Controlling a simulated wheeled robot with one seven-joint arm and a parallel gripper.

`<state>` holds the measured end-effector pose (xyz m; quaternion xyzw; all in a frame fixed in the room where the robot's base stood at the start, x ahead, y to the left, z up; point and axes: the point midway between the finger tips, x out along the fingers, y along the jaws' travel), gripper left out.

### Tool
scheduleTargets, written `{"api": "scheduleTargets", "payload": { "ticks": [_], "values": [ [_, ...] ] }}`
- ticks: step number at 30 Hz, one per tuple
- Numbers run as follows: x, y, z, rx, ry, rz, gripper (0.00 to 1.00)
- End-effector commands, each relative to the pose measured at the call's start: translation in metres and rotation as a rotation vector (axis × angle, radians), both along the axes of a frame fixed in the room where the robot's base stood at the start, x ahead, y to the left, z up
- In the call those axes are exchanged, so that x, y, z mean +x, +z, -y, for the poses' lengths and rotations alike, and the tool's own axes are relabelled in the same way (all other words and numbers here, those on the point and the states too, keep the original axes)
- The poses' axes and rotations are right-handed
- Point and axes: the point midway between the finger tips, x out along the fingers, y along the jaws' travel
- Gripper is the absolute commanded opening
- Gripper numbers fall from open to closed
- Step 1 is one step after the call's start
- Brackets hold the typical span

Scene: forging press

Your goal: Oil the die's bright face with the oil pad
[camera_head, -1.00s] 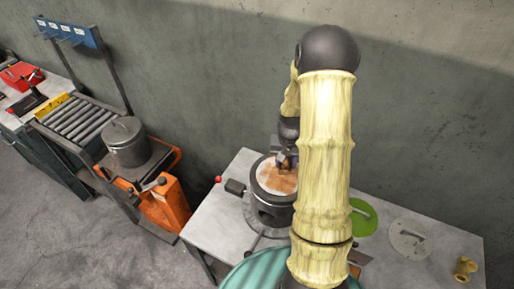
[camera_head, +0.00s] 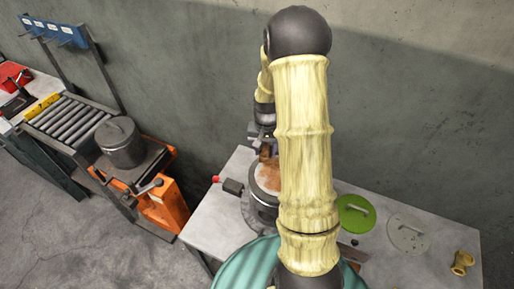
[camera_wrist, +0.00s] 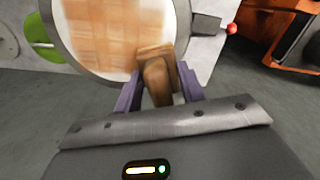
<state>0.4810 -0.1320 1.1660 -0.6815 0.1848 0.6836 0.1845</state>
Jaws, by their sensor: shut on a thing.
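The die (camera_head: 266,205) stands on the grey table, its round face up. In the wrist view its bright face (camera_wrist: 83,10) carries a broad, streaky brown oil film, with a paler band near the rim. My gripper (camera_wrist: 160,86) is shut on the oil pad (camera_wrist: 156,76), a brown block between the purple fingers. The pad is at the face's near edge in the wrist view; I cannot tell whether it touches. In the head view my gripper (camera_head: 262,140) is at the back of the die, and my arm hides the die's right side.
A green disc (camera_head: 355,213), a grey disc with a handle (camera_head: 408,236) and a brass fitting (camera_head: 462,263) lie on the table's right part. A red-tipped handle (camera_head: 216,179) sticks out left of the die. A lidded pot (camera_head: 120,145) stands on the orange-framed unit at left.

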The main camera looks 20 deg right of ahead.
Motion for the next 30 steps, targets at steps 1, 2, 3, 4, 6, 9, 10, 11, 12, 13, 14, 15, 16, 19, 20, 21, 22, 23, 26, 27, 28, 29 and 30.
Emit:
{"api": "scheduleTargets", "payload": {
  "ticks": [1, 2, 3, 4, 6, 9, 10, 11, 12, 13, 14, 15, 16, 19, 20, 21, 22, 23, 26, 27, 28, 29, 30],
  "values": [
    [0.0, 0.009, 0.0, -0.001, 0.0, 0.001, 0.21],
    [0.0, 0.011, 0.0, -0.001, 0.001, 0.002, 0.21],
    [0.001, 0.015, 0.0, -0.001, 0.001, 0.002, 0.21],
    [0.001, 0.018, 0.0, -0.001, 0.001, 0.002, 0.21],
    [0.001, 0.024, -0.001, 0.0, 0.002, 0.002, 0.21],
    [0.001, 0.033, -0.001, 0.0, 0.002, 0.002, 0.21],
    [0.001, 0.036, -0.001, 0.0, 0.002, 0.002, 0.21],
    [0.001, 0.038, -0.001, 0.0, 0.002, 0.002, 0.21],
    [0.001, 0.042, -0.001, 0.0, 0.003, 0.001, 0.21],
    [0.001, 0.044, -0.001, 0.0, 0.003, 0.001, 0.21],
    [0.001, 0.046, -0.001, 0.0, 0.003, 0.001, 0.21],
    [0.001, 0.048, -0.001, 0.0, 0.003, 0.001, 0.21],
    [0.001, 0.05, -0.002, 0.0, 0.003, 0.001, 0.21],
    [0.001, 0.052, -0.002, 0.0, 0.003, 0.001, 0.21],
    [0.001, 0.052, -0.002, 0.0, 0.003, 0.001, 0.21],
    [0.001, 0.052, -0.002, 0.0, 0.004, 0.001, 0.21],
    [0.001, 0.052, -0.002, 0.0, 0.004, 0.001, 0.21],
    [0.001, 0.052, -0.002, 0.0, 0.004, 0.001, 0.21],
    [0.001, 0.052, -0.002, 0.0, 0.004, 0.001, 0.21],
    [0.001, 0.052, -0.002, 0.0, 0.004, 0.001, 0.21],
    [0.001, 0.052, -0.002, 0.0, 0.004, 0.001, 0.21],
    [0.001, 0.052, -0.002, 0.0, 0.004, 0.001, 0.21],
    [0.001, 0.052, -0.002, 0.0, 0.004, 0.001, 0.21]
  ]
}}
